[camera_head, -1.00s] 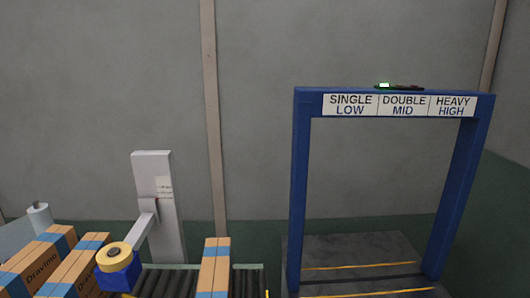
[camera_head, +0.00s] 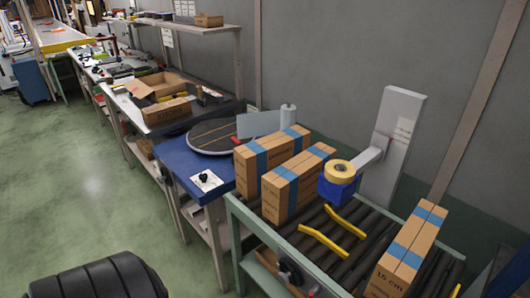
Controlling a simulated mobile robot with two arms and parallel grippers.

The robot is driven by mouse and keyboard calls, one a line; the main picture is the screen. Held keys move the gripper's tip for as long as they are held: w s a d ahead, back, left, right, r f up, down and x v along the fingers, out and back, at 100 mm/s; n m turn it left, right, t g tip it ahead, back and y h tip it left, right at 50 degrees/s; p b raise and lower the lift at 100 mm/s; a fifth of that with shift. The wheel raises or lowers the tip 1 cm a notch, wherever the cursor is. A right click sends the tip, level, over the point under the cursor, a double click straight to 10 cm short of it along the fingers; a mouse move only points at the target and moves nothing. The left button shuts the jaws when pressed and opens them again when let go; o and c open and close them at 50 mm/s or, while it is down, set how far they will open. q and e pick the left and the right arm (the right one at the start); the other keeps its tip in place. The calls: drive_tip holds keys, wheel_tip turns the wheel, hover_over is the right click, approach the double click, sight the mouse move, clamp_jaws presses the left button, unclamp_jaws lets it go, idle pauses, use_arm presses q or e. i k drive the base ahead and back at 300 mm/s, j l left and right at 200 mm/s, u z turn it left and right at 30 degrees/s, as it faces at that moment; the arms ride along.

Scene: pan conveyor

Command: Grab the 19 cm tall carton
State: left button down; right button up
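Three tall brown cartons with blue tape bands show in the head view. One carton (camera_head: 271,158) stands at the left by the turntable. A second carton (camera_head: 297,184) stands just in front and right of it, near the conveyor's left end. A third carton (camera_head: 406,252) stands on the rollers at the right, with print on its side that seems to read 15 cm. I cannot read a 19 cm mark on any of them. Neither of my grippers is in view.
A roller conveyor (camera_head: 237,215) with yellow guide bars (camera_head: 324,242) runs along the front right. A blue tape dispenser (camera_head: 337,190) on a white post (camera_head: 400,140) overhangs it. A blue table with a round turntable (camera_head: 212,137) adjoins it.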

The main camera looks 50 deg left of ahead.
sight(253, 160)
drive_tip(key=j+u, duration=0.1)
drive_tip(key=u, duration=1.3)
